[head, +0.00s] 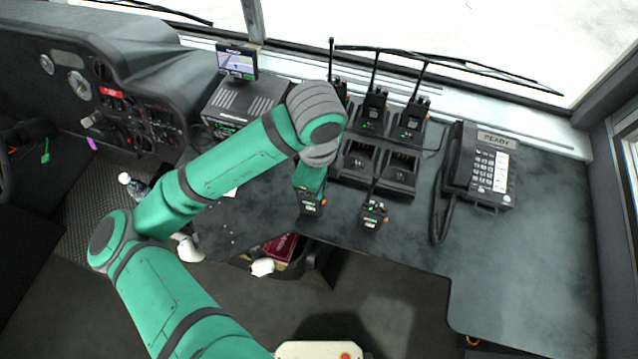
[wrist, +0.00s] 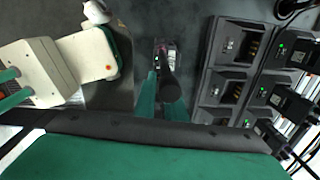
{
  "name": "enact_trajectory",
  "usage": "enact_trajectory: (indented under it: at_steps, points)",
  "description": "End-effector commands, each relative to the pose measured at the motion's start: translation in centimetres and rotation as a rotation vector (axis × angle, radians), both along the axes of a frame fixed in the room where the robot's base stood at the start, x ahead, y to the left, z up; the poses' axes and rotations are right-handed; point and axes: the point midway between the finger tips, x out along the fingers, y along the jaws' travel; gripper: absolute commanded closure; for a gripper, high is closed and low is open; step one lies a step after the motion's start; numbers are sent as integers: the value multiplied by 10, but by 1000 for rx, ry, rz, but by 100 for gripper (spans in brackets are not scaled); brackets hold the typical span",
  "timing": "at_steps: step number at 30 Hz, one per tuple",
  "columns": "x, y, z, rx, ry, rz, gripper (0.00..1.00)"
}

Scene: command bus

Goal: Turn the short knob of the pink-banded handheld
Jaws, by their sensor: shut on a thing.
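A black handheld (head: 310,207) stands on the desk directly under my gripper (head: 311,185), with a small orange spot at its side. It also shows in the wrist view (wrist: 165,48), just beyond my fingertips (wrist: 161,80). A dark round post (wrist: 171,84) rises toward the camera beside the fingers. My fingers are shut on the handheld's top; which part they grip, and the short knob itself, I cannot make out. I cannot clearly see a pink band. A second handheld (head: 374,214) stands on the desk to the right, with orange and green marks.
Chargers (head: 391,186) sit behind, with several handhelds (head: 375,112) standing at the back and their antennas upright. A desk phone (head: 487,170) with a cord is at the right. A monitor (head: 237,62) stands at the back left. The desk's right front (head: 520,270) is clear.

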Motion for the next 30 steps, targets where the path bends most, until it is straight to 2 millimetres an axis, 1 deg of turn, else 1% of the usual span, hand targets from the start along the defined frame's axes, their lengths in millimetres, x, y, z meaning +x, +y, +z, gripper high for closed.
enact_trajectory:
  at_steps: [6,7,9,17,20,23,26,30]
  points:
    - [0,0,0,0,-1,0,100]
    - [0,0,0,0,-1,0,85]
    - [0,0,0,0,-1,0,70]
    - [0,0,0,0,0,0,70]
    - [0,0,4,0,0,-1,70]
    - [0,0,14,0,-2,0,70]
    - [0,0,30,1,-4,-2,70]
    - [-1,1,57,3,-6,-2,70]
